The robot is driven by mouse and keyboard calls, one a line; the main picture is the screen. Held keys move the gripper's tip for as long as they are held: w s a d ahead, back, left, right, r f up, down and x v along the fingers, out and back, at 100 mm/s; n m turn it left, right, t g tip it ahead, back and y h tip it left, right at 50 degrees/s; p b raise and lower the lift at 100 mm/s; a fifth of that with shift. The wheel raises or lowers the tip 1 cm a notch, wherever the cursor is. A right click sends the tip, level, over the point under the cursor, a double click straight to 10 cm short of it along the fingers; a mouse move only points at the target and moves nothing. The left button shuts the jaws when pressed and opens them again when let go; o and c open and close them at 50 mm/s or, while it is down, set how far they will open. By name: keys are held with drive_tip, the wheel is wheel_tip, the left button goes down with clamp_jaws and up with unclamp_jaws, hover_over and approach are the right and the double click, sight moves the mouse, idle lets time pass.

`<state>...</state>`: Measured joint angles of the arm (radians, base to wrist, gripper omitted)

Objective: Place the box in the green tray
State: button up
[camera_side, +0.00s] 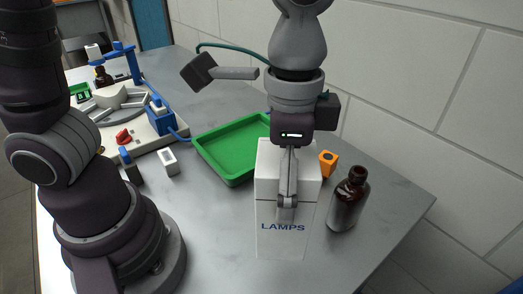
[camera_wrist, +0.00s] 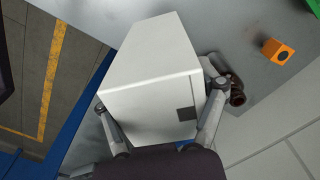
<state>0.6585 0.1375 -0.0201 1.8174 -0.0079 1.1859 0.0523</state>
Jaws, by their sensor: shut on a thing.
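A tall white box (camera_side: 285,225) marked "LAMPS" stands upright in the side view, in front and to the right of the tray. My gripper (camera_side: 287,200) reaches down over it and is shut on it. In the wrist view the white box (camera_wrist: 150,75) fills the middle, with one finger of my gripper (camera_wrist: 165,120) on each side. Whether its base touches the table is unclear. The green tray (camera_side: 215,160) lies behind and to the left of the box; its visible floor is empty. Only a green corner shows in the wrist view (camera_wrist: 313,6).
A dark amber bottle (camera_side: 348,203) stands just right of the box, close to a finger in the wrist view (camera_wrist: 236,93). An orange block (camera_side: 328,164) sits behind the box. A device with blue parts (camera_side: 135,110) and small blocks occupy the table's left. The table's right edge is near.

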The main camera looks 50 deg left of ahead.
drive_tip(key=a+n, duration=0.1)
drive_tip(key=a, duration=0.3)
drive_tip(key=a+n, duration=0.1)
drive_tip(key=a, duration=0.3)
drive_tip(key=w+a+f+n, duration=0.1)
drive_tip(key=a+n, duration=0.1)
drive_tip(key=a, duration=0.2)
drive_tip(key=shift+w+a+f, duration=0.1)
drive_tip(key=shift+a, duration=0.15)
drive_tip(key=s+a+n, duration=0.1)
drive_tip(key=a, duration=0.1)
drive_tip(key=s+a+f+n, duration=0.1)
drive_tip(key=s+a, duration=0.1)
drive_tip(key=a, duration=0.1)
drive_tip(key=s+a+f+n, duration=0.1)
drive_tip(key=a+n, duration=0.1)
drive_tip(key=a, duration=0.1)
drive_tip(key=shift+s+a, duration=0.1)
drive_tip(key=shift+s, duration=0.2)
drive_tip(key=shift+c, duration=0.2)
drive_tip(key=w+a+f, duration=0.2)
drive_tip(key=w+a, duration=0.1)
drive_tip(key=w, duration=0.4)
drive_tip(key=w+a+f, duration=0.3)
drive_tip(key=w+a, duration=0.1)
drive_tip(key=w, duration=0.3)
drive_tip(key=o, duration=1.3)
drive_tip(key=shift+w, duration=0.1)
drive_tip(key=shift+c, duration=0.2)
